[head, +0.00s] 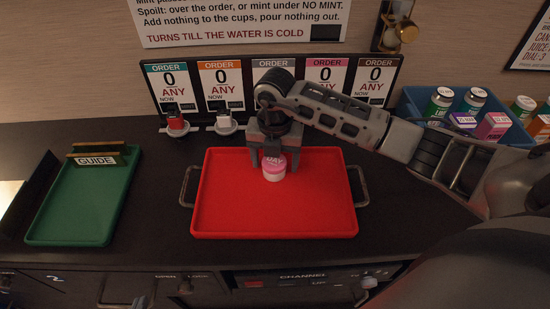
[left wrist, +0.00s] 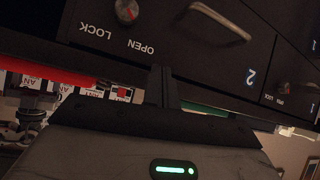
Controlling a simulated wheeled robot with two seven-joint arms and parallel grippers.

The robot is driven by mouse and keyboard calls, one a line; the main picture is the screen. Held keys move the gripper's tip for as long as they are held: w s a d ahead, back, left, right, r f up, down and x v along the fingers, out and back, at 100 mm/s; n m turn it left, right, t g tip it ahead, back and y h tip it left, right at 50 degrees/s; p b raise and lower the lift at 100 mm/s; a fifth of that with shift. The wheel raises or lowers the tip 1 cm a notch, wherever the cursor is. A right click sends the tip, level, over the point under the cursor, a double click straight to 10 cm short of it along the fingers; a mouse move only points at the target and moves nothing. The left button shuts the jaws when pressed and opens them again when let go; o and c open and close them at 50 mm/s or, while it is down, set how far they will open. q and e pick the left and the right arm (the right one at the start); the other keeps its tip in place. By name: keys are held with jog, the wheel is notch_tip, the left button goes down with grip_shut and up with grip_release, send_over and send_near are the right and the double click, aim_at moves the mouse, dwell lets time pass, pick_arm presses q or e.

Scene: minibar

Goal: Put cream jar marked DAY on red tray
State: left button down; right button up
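The cream jar marked DAY (head: 274,170), white with a pink lid, is upright at the back middle of the red tray (head: 225,215) and appears to rest on it. My right gripper (head: 274,166) comes down from above with one finger on each side of the jar. Its fingers look spread wider than the jar, with small gaps. My left gripper (left wrist: 163,88) shows in the left wrist view with its two dark fingers close together and nothing seen between them. It is in front of the drawer fronts; I cannot make it out clearly in the head view.
A green tray (head: 75,215) with a GUIDE sign lies on the left. A blue crate (head: 415,103) of bottles and boxes is at the back right. The tray's front is clear.

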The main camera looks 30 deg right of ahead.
jog(key=shift+r, duration=0.1)
jog(key=shift+r, duration=0.25)
notch_tip(320, 180, up, 12)
jog(key=shift+f, duration=0.15)
dwell(0.5)
